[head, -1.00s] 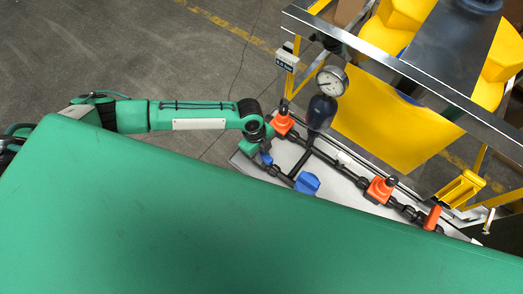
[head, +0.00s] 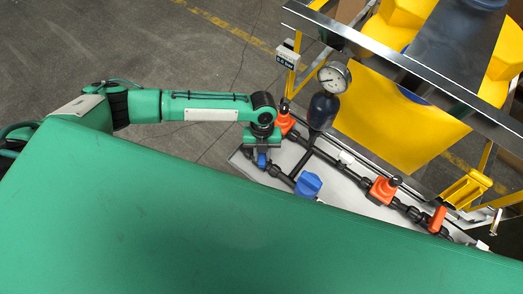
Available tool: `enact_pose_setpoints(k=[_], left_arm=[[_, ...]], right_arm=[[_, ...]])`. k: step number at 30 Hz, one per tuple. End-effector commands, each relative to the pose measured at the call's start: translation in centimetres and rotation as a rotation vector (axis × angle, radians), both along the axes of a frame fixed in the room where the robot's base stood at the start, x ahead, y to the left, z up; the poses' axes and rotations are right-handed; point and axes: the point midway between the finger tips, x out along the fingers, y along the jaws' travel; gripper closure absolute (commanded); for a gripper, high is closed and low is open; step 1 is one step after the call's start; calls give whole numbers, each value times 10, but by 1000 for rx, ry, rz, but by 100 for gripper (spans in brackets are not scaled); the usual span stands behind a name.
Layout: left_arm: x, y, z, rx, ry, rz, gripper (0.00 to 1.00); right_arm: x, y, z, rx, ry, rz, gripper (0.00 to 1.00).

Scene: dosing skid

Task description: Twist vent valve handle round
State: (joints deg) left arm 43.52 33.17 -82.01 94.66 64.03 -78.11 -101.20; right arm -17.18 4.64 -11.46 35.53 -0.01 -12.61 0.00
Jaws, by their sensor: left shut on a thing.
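My left gripper (head: 262,152) reaches in from the left over the left end of the dosing skid's panel. It is shut on a small blue valve handle (head: 262,161), seen just below the green gripper body; its fingers are mostly hidden. A second, larger blue handle (head: 308,185) stands on the pipework to the right, apart from the gripper. No label shows which one is the vent valve. My right gripper is not in view.
Orange valves (head: 284,121), (head: 383,190) and (head: 437,219) sit along the black pipe. A round gauge (head: 334,78) stands above a dark bulb (head: 322,112) close to my left wrist. A yellow frame with a metal rail (head: 410,70) rises behind. My green body hides the front.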

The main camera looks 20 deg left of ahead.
Motion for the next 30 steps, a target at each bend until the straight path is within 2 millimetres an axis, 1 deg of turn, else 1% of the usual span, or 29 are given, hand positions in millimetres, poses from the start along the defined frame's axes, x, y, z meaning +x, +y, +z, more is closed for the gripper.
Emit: enact_pose_setpoints(k=[2, 3, 8, 16, 19, 30], left_arm=[[0, 0, -1, 0, 0, 2, 98], [0, 0, -1, 0, 0, 2, 74], [0, 0, 0, 0, 0, 4, 43], [0, 0, 0, 0, 0, 5, 42], [0, 0, 4, 1, -1, 5, 42], [0, 0, 41, 0, 0, 6, 42]], right_arm=[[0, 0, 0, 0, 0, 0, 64], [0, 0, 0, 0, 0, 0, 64], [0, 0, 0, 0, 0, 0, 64], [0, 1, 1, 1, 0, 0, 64], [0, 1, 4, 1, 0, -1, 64], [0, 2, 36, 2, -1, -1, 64]])
